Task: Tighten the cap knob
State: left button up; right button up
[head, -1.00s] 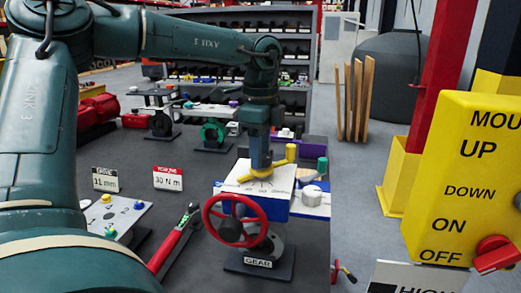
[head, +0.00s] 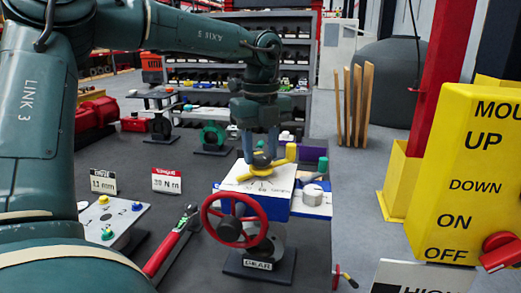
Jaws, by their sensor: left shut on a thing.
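The yellow cap knob (head: 262,161) sits on the white dial top (head: 258,185) of a blue valve box. My left gripper (head: 260,152) comes down from above with its fingers on either side of the knob and is shut on it. The fingers partly hide the knob. Yellow handle parts stick out to the lower left and to the right of the gripper. My right gripper is not in view.
A red handwheel (head: 234,221) stands in front of the valve box, above a GEAR plate (head: 258,264). A white round knob (head: 312,194) is to its right. A yellow panel (head: 465,180) fills the right side.

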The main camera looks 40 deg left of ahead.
aim_at(261, 155)
pick_arm(q)
jog(key=m, duration=0.3)
jog(key=shift+m, duration=0.4)
jog(key=shift+w+m, duration=0.1)
jog(key=shift+m, duration=1.8)
jog(key=o, duration=1)
notch_tip(261, 155, up, 13)
jog(key=shift+r, duration=0.1)
